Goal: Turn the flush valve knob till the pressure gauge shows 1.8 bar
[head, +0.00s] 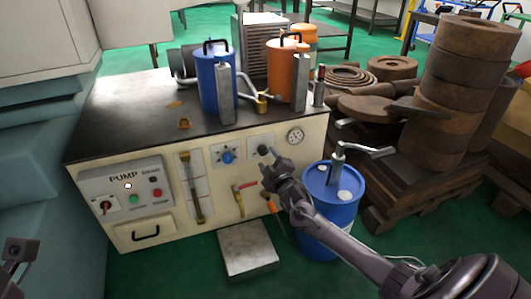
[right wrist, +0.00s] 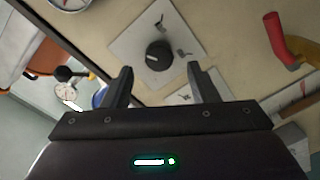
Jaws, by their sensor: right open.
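A black knob (head: 263,150) sits on a pale square plate on the front of the cream cabinet; its label is too small to read. In the right wrist view the knob (right wrist: 158,55) shows a white pointer line and lies ahead, between the fingertips. My right gripper (head: 267,168) is open and empty, close in front of it; I see no contact. The pressure gauge (head: 295,136) is a round white dial to the right of the knob, partly visible in the right wrist view (right wrist: 68,3). Its reading is not legible. Part of my left arm shows at the left edge, its jaws unclear.
A blue knob (head: 227,156) and the PUMP panel (head: 127,190) are further left. Red and yellow valve handles (head: 240,190) stick out below. A blue drum (head: 330,195) with a hand pump stands at the right. A metal step (head: 247,250) lies on the floor.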

